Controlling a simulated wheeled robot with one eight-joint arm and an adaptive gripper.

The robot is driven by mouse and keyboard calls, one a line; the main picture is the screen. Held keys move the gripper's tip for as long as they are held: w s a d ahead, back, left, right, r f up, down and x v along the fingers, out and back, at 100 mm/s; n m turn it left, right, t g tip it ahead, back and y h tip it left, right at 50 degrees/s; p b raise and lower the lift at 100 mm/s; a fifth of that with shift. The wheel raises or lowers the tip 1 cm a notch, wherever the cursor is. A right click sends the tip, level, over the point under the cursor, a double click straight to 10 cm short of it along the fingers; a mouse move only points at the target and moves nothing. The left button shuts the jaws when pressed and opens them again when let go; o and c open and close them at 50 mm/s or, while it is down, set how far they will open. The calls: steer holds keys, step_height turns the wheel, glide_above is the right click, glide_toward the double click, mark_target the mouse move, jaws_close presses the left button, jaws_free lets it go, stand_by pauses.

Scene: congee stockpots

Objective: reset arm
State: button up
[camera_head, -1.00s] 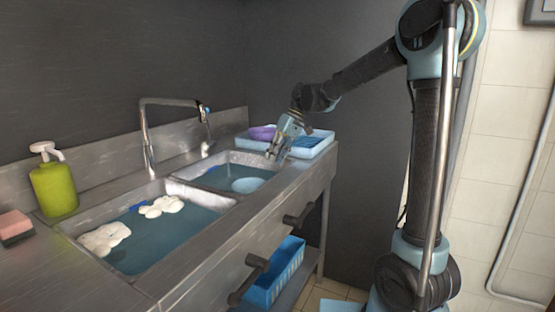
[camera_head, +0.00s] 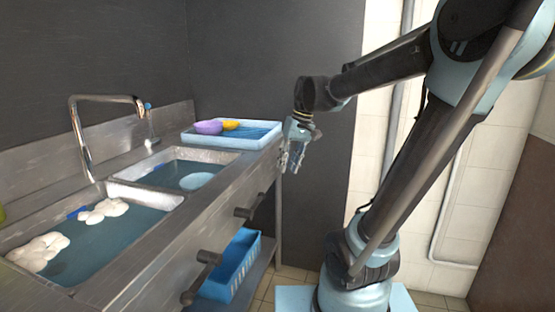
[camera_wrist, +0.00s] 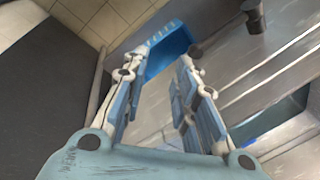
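My gripper (camera_head: 291,165) hangs fingers-down beside the right front edge of the steel sink counter (camera_head: 225,195), apart from it. In the wrist view my gripper (camera_wrist: 162,62) has its two blue-and-white fingers spread, with nothing held between them. My arm reaches from the right side of the head view, bent, with the wrist pointing down.
A blue tray (camera_head: 262,141) with a purple bowl (camera_head: 208,127) and a yellow bowl (camera_head: 231,124) sits behind the sinks. A blue basket (camera_head: 236,262) stands on the lower shelf and shows in the wrist view (camera_wrist: 168,48). A faucet (camera_head: 78,135) rises behind the basins.

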steer(key=s+d+f+m+t+h, duration=0.2)
steer(key=s+d+f+m, duration=0.2)
steer(key=s+d+f, duration=1.1)
steer(key=shift+s+d+h, duration=0.15)
steer(key=shift+d+h, duration=0.25)
steer(key=shift+d, duration=0.05)
